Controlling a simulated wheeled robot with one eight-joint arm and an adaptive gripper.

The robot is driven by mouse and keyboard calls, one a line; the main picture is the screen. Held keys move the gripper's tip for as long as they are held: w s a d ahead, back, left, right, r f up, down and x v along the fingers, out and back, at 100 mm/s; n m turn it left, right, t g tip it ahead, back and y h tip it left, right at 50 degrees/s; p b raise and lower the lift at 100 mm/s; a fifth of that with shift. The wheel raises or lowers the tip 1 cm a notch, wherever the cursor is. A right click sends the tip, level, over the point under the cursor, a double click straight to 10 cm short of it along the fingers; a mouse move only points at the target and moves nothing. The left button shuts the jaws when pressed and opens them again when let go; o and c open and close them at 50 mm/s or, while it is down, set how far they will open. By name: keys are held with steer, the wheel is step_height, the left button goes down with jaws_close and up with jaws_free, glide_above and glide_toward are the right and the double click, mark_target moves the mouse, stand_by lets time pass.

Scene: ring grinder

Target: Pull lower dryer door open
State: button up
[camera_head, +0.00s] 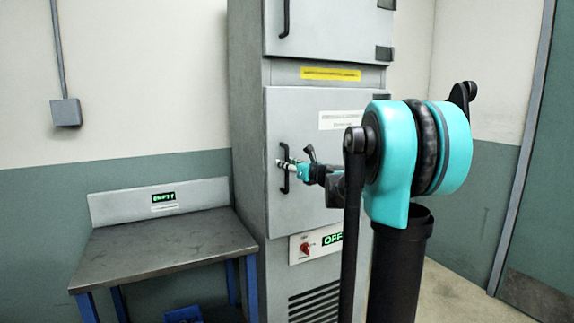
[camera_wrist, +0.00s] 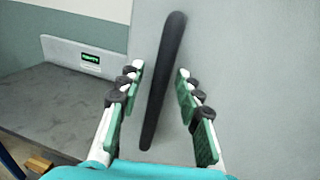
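The lower dryer door (camera_head: 302,120) is a grey panel on the tall cabinet, and it looks shut. Its black vertical bar handle (camera_head: 284,170) is near the door's left edge. My gripper (camera_head: 287,164) is at the handle in the head view. In the wrist view, the handle (camera_wrist: 163,85) runs slightly tilted between the two fingers of my gripper (camera_wrist: 160,75). The fingers are open, with a gap on each side of the handle. The door face (camera_wrist: 255,60) fills the right of the wrist view. My arm hides the door's right part in the head view.
An upper door (camera_head: 325,30) with its own handle is above. A red knob (camera_head: 305,248) and an "OFF" display (camera_head: 332,239) are below the lower door. A metal table (camera_head: 160,250) with a sign (camera_head: 163,198) stands left of the cabinet, close to the handle side.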

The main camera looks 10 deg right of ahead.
steer(key=shift+c, duration=0.6)
jaws_close()
